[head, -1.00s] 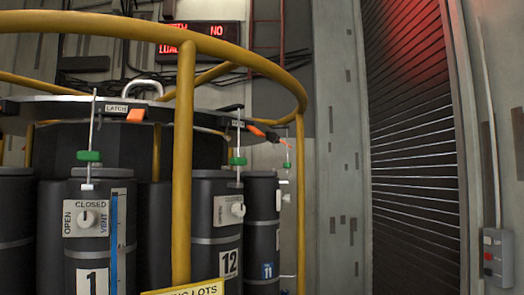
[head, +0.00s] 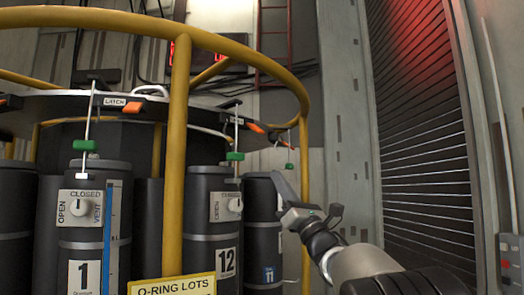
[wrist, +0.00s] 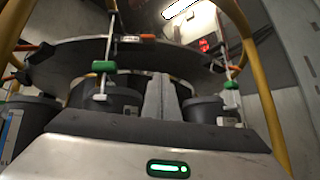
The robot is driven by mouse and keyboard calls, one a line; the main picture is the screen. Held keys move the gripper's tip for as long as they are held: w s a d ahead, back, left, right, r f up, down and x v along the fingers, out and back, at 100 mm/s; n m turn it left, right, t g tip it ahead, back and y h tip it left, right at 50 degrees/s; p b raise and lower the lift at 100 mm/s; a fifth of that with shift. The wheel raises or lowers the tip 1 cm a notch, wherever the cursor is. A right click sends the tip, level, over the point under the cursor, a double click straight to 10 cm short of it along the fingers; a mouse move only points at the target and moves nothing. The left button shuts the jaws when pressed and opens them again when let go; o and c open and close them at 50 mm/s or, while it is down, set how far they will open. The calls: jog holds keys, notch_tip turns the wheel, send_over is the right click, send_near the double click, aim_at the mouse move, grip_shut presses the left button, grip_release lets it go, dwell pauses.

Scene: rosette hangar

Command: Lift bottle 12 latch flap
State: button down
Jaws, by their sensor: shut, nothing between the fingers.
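Bottle 12 (head: 212,225) is a dark cylinder in the head view, with a white number label and a dial. A rod with a green piece (head: 235,156) stands above it. An orange latch flap (head: 256,128) sits on the ring rim just right of that rod. My gripper (head: 279,180) is below and right of the flap, apart from it, beside bottle 11 (head: 262,235). In the wrist view my gripper's fingers (wrist: 160,90) are together and empty. An orange flap (wrist: 148,36) beside a latch label shows above them; no bottle number is readable there.
A yellow guard rail (head: 174,150) curves in front of the bottles, with an upright post left of bottle 12. Bottle 1 (head: 83,240) and its orange flap (head: 132,108) are further left. A dark shutter (head: 425,130) fills the right. An O-ring sign (head: 172,288) hangs low.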

aim_at(255, 128)
jog(key=n+y, duration=0.1)
jog(key=a+n+g+y, duration=0.1)
jog(key=n, duration=0.1)
jog(key=shift+s+a+f+n+g+y, duration=0.2)
jog(key=shift+s+a+n+g+y, duration=0.1)
jog(key=shift+g+y, duration=0.1)
jog(key=w+a+r+p, duration=0.3)
jog(key=r+p, duration=0.3)
jog(key=r, duration=0.4)
jog(key=shift+r+p, duration=0.35)
jog(key=shift+p, duration=0.05)
